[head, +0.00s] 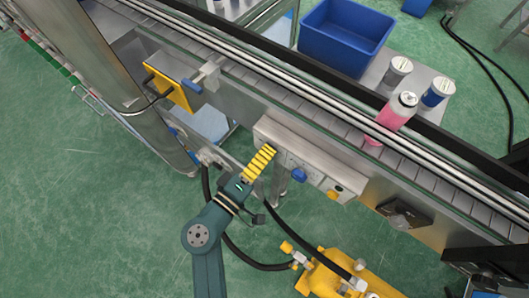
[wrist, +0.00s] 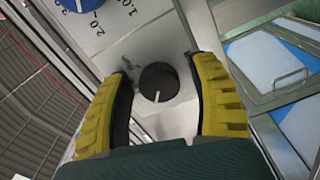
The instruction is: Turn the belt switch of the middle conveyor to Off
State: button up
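The belt switch is a black round knob (wrist: 158,82) on a grey panel, with a small white mark toward its lower edge in the wrist view. Small dark lettering sits beside it, too blurred to read surely. My gripper (wrist: 161,68) is open, its two yellow fingers on either side of the knob with a visible gap at each side. In the head view my gripper (head: 260,162) is at the left end of the control box (head: 318,166) on the conveyor's (head: 300,100) side and hides the knob there.
A blue dial (head: 299,175) and a yellow button (head: 333,194) sit further right on the box. A yellow plate (head: 168,86) is up left. A pink bottle (head: 399,110) stands on the conveyor. Black hoses and yellow equipment (head: 350,278) are below.

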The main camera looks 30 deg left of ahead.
dwell(0.4)
jog(key=s+a, duration=0.2)
jog(key=s, duration=1)
jog(key=shift+w, duration=0.1)
